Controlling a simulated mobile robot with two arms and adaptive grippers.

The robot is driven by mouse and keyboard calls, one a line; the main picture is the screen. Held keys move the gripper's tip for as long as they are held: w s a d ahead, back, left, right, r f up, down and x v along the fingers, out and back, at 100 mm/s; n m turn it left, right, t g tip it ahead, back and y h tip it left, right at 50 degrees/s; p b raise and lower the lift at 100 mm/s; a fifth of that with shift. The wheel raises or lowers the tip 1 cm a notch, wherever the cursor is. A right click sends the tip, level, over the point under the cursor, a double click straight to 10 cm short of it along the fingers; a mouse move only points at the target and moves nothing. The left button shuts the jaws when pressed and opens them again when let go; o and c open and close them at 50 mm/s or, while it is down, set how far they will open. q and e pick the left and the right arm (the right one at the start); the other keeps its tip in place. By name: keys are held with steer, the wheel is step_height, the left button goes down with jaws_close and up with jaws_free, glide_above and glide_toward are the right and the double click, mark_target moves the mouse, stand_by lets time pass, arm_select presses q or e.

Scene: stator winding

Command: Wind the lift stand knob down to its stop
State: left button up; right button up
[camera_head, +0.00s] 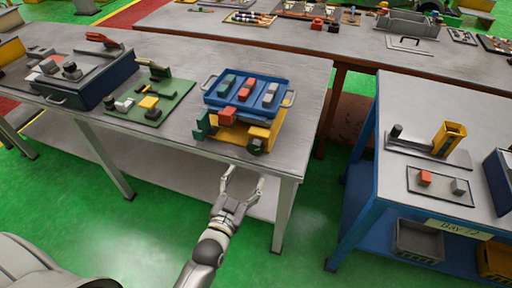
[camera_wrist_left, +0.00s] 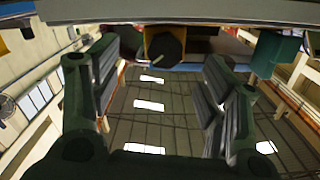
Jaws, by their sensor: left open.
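The yellow lift stand (camera_head: 238,132) sits near the front right edge of the long grey table, with a blue tray (camera_head: 283,103) on top. Its dark knob (camera_head: 256,146) is on the front right of the stand. In the left wrist view the knob (camera_wrist_left: 165,47) shows as a dark many-sided disc, upper middle, beyond and between the fingers. My left gripper (camera_head: 244,180) is open and empty, in front of the table edge and below the knob, apart from it. Its two fingers (camera_wrist_left: 162,75) stand wide apart in the wrist view. My right gripper is not in view.
The tray holds green, red and grey blocks. A green board (camera_head: 180,88) with small parts and a dark blue toolbox (camera_head: 100,80) are to the left. The table edge (camera_wrist_left: 200,12) crosses above the fingers. A blue-framed side table (camera_head: 395,185) stands right, across a floor gap.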

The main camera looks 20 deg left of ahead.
mark_target(254, 150)
arm_select(q)
steer(key=w, duration=0.3)
steer(key=w+r+p, duration=0.1)
steer(key=w, duration=0.3)
steer(key=w+r, duration=0.1)
steer(key=w, duration=0.3)
steer(key=shift+w+a+p, duration=0.1)
steer(key=shift+p, duration=0.2)
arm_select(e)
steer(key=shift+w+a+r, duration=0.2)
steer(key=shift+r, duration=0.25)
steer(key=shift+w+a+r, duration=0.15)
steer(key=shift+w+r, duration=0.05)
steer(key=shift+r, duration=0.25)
arm_select(q)
steer(key=shift+c, duration=0.3)
steer(key=c, duration=0.7)
steer(key=shift+c, duration=1.2)
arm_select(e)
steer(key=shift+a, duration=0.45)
